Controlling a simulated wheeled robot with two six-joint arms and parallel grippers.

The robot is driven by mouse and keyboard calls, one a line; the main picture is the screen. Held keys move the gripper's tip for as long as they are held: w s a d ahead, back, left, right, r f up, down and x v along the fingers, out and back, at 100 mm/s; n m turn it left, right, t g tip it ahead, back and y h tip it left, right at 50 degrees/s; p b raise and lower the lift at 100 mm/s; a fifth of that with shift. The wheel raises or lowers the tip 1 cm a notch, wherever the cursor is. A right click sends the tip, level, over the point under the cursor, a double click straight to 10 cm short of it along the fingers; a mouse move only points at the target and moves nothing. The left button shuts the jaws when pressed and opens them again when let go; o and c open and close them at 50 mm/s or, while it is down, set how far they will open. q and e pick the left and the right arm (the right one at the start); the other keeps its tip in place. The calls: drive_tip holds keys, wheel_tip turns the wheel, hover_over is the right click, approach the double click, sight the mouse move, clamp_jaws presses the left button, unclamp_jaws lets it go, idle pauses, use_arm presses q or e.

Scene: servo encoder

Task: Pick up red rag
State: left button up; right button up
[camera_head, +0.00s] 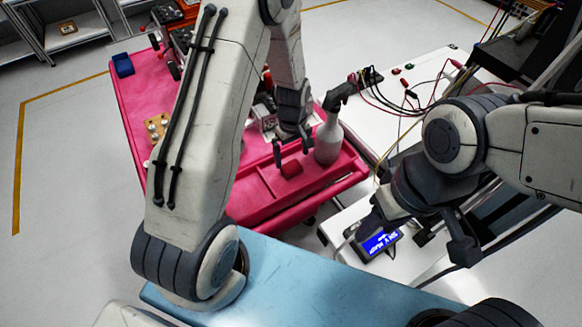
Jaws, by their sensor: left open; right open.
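A small red bunched cloth, which looks like the red rag (291,168), lies in a compartment of the pink-red cart's (245,197) top. My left gripper (291,148) is open and points down just above the rag, its fingers on either side of it from this view. I cannot tell whether the fingers touch the rag. My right gripper (415,230) is open, over the white bench near a blue-lit display, well to the right of the rag. My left arm hides part of the cart.
A white spray bottle (328,138) with a dark nozzle stands just right of my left gripper. A device with a blue screen (379,242) sits by my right gripper. Cables (405,100) lie on the white bench. A blue bin (123,65) is at the cart's far left.

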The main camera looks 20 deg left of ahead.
sight(292, 166)
use_arm(q)
drive_tip(key=shift+s+f, duration=0.1)
drive_tip(key=shift+f, duration=0.35)
wheel_tip(292, 166, down, 4)
drive_tip(key=shift+a+f+p, duration=0.1)
drive_tip(key=shift+p, duration=0.6)
drive_tip(key=c, duration=1.3)
